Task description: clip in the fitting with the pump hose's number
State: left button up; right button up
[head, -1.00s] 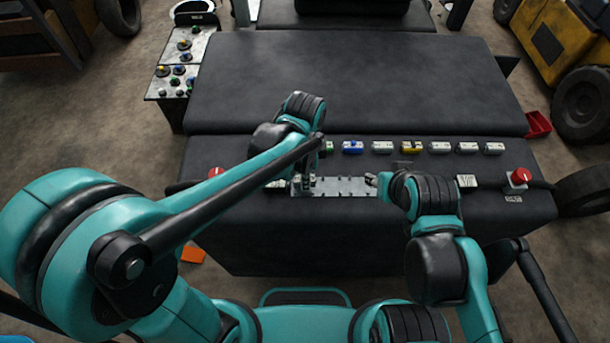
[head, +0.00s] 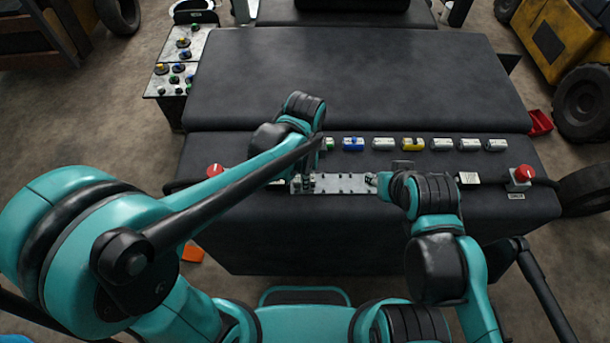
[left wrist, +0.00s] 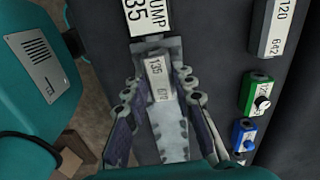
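In the left wrist view, a grey fitting (left wrist: 158,78) marked 135 and 670 sits at the upper end of the metal rail (left wrist: 170,130). A white plate (left wrist: 146,18) reading PUMP 135, its first letter cut off, lies just beyond it. My left gripper (left wrist: 157,80) has its fingers on both sides of the fitting, apparently with narrow gaps. In the head view, my left gripper (head: 308,180) is over the left end of the rail (head: 345,184). My right gripper (head: 382,180) is at the rail's right end; its fingers are mostly hidden by its wrist.
A row of fittings lies behind the rail, including green (head: 328,143), blue (head: 353,143), yellow (head: 413,144) and several grey ones. A grey fitting (left wrist: 272,28) marked 120 and 642 shows in the wrist view. Red knobs (head: 215,170) (head: 524,173) stand on both sides.

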pick_arm(q)
jog(key=o, duration=0.5)
jog(key=shift+r, duration=0.1)
notch_tip(320, 180, up, 12)
dwell(0.5)
